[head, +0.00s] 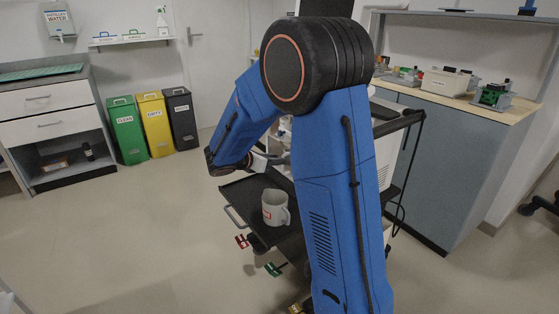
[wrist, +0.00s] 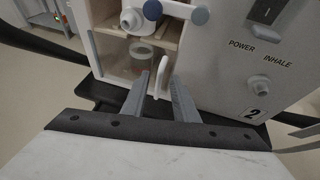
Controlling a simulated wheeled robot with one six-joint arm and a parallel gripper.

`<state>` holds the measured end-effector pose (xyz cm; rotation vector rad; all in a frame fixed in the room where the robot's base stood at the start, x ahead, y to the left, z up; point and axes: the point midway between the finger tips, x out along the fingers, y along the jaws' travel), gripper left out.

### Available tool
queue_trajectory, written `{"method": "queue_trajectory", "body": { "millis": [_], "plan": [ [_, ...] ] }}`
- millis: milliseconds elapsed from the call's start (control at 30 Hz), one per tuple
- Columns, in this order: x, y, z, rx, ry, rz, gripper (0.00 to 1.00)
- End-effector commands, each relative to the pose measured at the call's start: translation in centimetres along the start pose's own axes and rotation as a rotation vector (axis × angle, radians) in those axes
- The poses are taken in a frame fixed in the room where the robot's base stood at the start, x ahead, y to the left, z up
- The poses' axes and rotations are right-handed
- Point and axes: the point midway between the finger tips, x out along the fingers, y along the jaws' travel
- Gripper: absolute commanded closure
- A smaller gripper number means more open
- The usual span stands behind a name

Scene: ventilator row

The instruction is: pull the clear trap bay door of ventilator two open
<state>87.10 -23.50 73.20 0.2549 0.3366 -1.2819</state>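Ventilator two (wrist: 225,65) fills the upper part of the wrist view, with a "2" label at its lower right. Its trap bay (wrist: 112,58) is at the lower left of the front, and a clear jar with a light rim (wrist: 141,52) shows inside. A pale upright door handle (wrist: 161,78) stands at the bay's right side. The clear door panel is hard to make out, and I cannot tell whether it stands ajar. My gripper (wrist: 159,76) is open, with one finger on each side of the handle and visible gaps. In the head view my arm hides most of the ventilator.
Red (head: 242,241) and green (head: 273,269) pieces show at the cart's lower edge. A blue knob (wrist: 200,16) projects above the bay. A grey counter (head: 440,150) stands right; open floor lies left.

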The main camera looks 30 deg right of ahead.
Motion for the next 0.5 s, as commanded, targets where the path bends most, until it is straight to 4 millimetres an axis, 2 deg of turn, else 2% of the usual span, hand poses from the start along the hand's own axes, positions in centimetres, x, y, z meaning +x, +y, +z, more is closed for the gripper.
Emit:
{"method": "queue_trajectory", "body": {
  "millis": [200, 500],
  "plan": [
    [2.0, 0.0, 0.0, 0.0, 0.0, 0.0, 0.73],
    [2.4, 0.0, 0.0, 0.0, -0.001, 0.001, 0.73]
  ]
}}
